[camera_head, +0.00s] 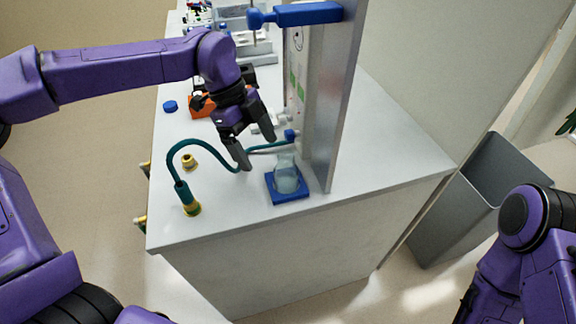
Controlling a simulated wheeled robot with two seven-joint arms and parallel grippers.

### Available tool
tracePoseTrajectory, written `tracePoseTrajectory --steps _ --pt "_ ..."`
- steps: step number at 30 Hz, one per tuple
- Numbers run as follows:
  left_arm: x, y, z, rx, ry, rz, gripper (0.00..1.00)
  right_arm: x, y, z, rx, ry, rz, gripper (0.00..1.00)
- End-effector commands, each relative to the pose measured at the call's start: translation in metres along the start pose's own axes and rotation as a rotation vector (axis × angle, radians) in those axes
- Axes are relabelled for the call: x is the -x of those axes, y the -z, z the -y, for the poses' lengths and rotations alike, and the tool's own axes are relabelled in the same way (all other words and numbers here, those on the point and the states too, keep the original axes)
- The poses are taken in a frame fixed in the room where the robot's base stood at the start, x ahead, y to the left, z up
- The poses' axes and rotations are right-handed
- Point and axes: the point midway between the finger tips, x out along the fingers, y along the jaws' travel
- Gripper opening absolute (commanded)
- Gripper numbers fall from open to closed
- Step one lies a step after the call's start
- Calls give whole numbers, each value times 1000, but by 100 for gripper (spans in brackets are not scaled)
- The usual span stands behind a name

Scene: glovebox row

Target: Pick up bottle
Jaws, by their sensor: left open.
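The bottle (286,173) is small and clear with pale liquid in it. It stands upright on a blue square base (290,198) near the front of the white bench, beside a tall metal upright. My left gripper (258,152) is open, pointing down, just behind and to the left of the bottle, with no bottle between its fingers. One finger is close to the bottle's neck; I cannot tell whether they touch. My right arm shows at the lower right, but its gripper's fingers are not clearly seen.
A teal hose (181,153) arches from a brass fitting to the upright, passing by my left gripper. The metal upright (331,110) stands right of the bottle. An orange object (201,106) and a blue cap (170,106) lie farther back. A grey bin (470,190) stands right of the bench.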

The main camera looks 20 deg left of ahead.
Motion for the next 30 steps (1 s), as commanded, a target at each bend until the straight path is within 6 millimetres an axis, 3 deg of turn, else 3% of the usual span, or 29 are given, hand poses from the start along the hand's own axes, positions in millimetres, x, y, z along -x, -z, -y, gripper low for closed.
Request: tracePoseTrajectory --steps 3,8,12,17,24,25,30 --pt "-8 19 4 0 -6 1 89 6 2 -1 0 -1 1 43" --pt "-16 34 7 -1 -8 1 89 8 3 -1 0 0 0 43" --pt "-26 61 7 -3 -9 2 89 14 6 -1 0 0 0 43" --pt "-54 60 7 0 -10 0 89 14 6 -1 0 0 0 43" --pt "-58 60 7 0 -7 0 89 14 6 -1 0 0 0 43" --pt "-58 60 7 0 -7 0 85 14 6 -1 0 0 0 43" --pt "-58 60 7 -1 -7 0 30 14 6 -1 0 0 0 43"
